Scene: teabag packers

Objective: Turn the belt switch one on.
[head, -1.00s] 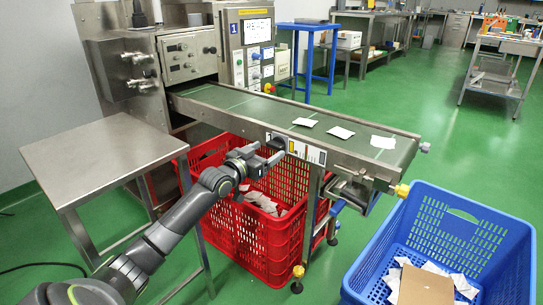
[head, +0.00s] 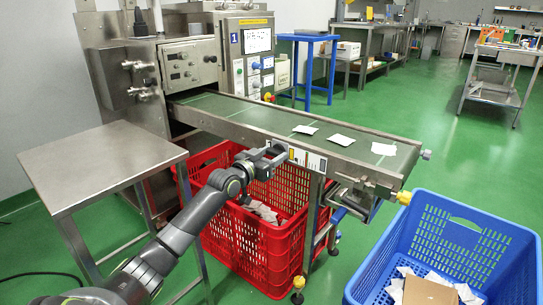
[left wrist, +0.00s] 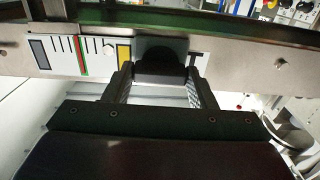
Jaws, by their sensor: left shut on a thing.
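Belt switch one is a dark knob (left wrist: 160,68) on the side rail of the conveyor belt (head: 240,106). In the left wrist view it sits between my two fingers, beside a white label plate with coloured bars (left wrist: 85,52). My left gripper (head: 274,155) is at the rail in the head view, with its fingers shut on the knob from either side. The gripper hides most of the knob in the head view, and I cannot tell which way it is turned. My right gripper is not in view.
A red crate (head: 262,238) with scraps stands under the belt, just below my left arm. A blue crate (head: 465,228) is at front right. A steel table (head: 95,165) stands at left. A control panel (head: 252,62) is behind the belt.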

